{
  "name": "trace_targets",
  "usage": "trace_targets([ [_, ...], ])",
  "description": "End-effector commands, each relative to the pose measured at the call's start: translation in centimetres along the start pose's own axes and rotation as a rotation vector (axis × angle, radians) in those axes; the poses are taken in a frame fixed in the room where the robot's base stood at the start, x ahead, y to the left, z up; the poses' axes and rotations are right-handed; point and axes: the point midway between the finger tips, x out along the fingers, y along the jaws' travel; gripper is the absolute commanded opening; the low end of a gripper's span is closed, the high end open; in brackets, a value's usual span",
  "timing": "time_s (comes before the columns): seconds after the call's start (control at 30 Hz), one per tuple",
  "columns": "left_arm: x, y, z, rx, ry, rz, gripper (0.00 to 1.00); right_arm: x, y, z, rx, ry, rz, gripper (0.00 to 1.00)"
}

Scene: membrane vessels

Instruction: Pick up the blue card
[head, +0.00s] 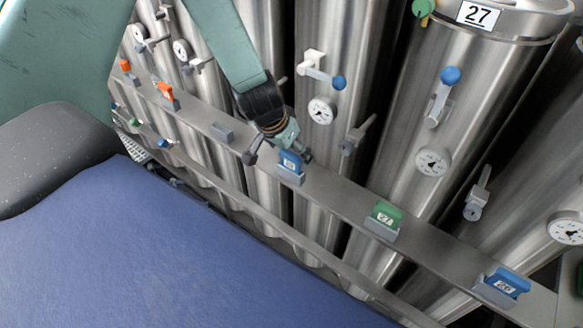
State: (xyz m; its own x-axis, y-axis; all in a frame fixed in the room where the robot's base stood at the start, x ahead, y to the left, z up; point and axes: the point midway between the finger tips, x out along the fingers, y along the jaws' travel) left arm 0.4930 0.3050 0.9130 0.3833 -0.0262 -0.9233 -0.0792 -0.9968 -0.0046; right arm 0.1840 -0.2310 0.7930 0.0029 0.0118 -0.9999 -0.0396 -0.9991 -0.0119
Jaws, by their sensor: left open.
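A second blue card (508,281), apparently marked 26, stands in a holder at the lower right. My right gripper is not in view.
An empty-looking holder (222,132) and an orange card (166,91) are to the left. Steel vessels with gauges (433,160) and blue-knobbed valves (450,77) rise behind the rail (338,192).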

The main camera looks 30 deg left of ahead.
Motion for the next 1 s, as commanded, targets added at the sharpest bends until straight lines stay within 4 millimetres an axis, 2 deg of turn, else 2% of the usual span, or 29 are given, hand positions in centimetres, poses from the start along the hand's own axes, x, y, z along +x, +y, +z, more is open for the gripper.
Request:
trace_targets([
  [0.03, 1.0, 0.0, 0.2, 0.001, 0.000, -0.001, 0.87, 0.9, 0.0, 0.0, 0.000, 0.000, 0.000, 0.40],
  [0.2, 2.4, 0.0, 0.1, 0.001, 0.000, -0.001, 0.87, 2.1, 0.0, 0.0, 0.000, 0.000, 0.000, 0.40],
  [0.47, 2.4, 0.0, 0.0, 0.000, 0.001, 0.000, 0.87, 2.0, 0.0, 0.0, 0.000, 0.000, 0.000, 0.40],
  [1.0, 2.4, 0.0, 0.0, -0.001, 0.000, 0.000, 0.43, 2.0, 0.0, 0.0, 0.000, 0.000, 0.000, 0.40],
])
